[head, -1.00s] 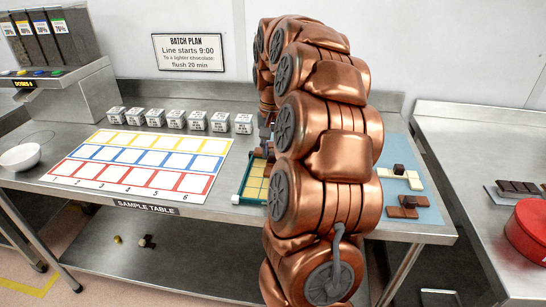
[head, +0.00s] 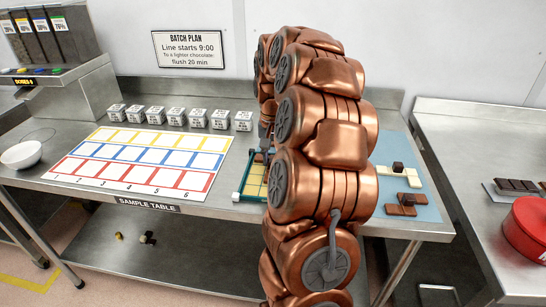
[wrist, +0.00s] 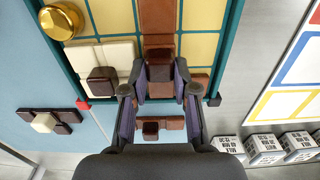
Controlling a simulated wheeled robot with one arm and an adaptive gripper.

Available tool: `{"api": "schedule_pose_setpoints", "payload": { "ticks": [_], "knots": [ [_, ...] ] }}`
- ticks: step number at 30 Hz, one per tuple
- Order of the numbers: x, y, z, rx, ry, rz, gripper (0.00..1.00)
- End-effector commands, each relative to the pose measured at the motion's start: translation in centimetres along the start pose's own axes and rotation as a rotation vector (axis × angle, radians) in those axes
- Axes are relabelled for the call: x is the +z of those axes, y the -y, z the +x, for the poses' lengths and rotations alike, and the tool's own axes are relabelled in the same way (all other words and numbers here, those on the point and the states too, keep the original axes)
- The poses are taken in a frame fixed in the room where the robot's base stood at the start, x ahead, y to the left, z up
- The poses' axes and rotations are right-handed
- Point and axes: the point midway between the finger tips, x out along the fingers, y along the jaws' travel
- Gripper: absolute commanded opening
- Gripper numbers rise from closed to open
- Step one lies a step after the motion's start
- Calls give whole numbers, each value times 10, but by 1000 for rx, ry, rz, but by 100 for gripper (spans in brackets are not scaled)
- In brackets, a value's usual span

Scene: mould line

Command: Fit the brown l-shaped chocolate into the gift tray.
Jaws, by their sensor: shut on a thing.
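My gripper (wrist: 160,88) is shut on the dark knob (wrist: 160,68) of the brown L-shaped chocolate (wrist: 157,20). Its long brown arm runs up the wrist view over the tray's cells, and a brown part shows right of the right finger. The gift tray (wrist: 223,50) has a teal rim and yellow cells; a white chocolate with a dark knob (wrist: 103,80) and a round gold piece (wrist: 61,21) lie in it at left. I cannot tell whether the held piece touches the tray floor. In the head view my arm hides most of the tray (head: 240,182) and my gripper.
On the blue mat (head: 424,211) are a white chocolate (head: 413,180) and a brown chocolate (head: 402,210), right of my arm. A dark chocolate with a white knob (wrist: 66,116) lies outside the tray. Labelled white cubes (head: 197,118) stand behind the coloured grid sheet (head: 130,159).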

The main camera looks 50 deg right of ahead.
Motion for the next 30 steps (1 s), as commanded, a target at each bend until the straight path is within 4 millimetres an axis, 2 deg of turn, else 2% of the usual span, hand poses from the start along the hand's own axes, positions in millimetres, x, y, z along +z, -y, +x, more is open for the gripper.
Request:
{"api": "schedule_pose_setpoints", "payload": {
  "ticks": [1,2,8,17,22,30],
  "knots": [
    [0,0,2,0,0,0,0],
    [0,0,1,0,0,0,31],
    [0,0,1,0,0,0,52],
    [0,0,0,0,0,0,53],
    [-1,0,-7,-1,-3,0,53],
    [-1,0,-43,-1,-4,0,53]
  ]
}}
